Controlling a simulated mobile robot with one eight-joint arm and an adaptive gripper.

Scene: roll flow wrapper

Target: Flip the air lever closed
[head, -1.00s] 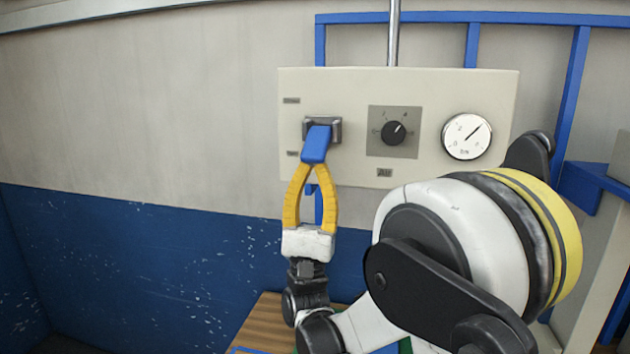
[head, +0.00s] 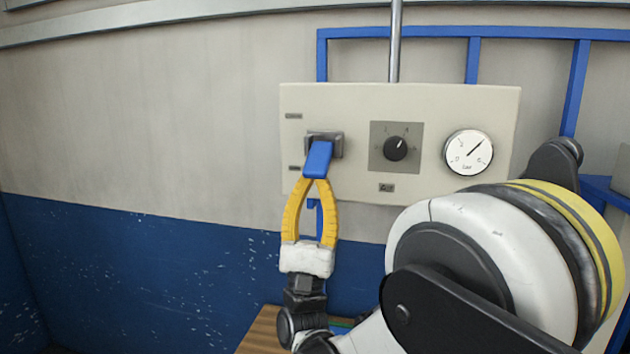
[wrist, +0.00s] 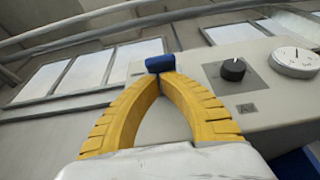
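The air lever (head: 318,160) is a blue handle on a grey mount at the left of a cream control panel (head: 350,105). It slopes down and out from its mount. My gripper (head: 317,182) has yellow fingers reaching up from below, their tips drawn together at the lever's lower end. In the wrist view the blue lever end (wrist: 160,63) sits right at the tips of my gripper (wrist: 161,76), wider than the joined tips. The fingers do not straddle it. The tips seem to touch the lever, but the exact contact is hidden.
A black dial knob (head: 396,148) and a white round gauge (head: 468,153) sit right of the lever. A grey pipe (head: 395,45) and blue frame bars (head: 574,85) stand behind the panel. A wooden surface (head: 262,330) lies below. The wall to the left is clear.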

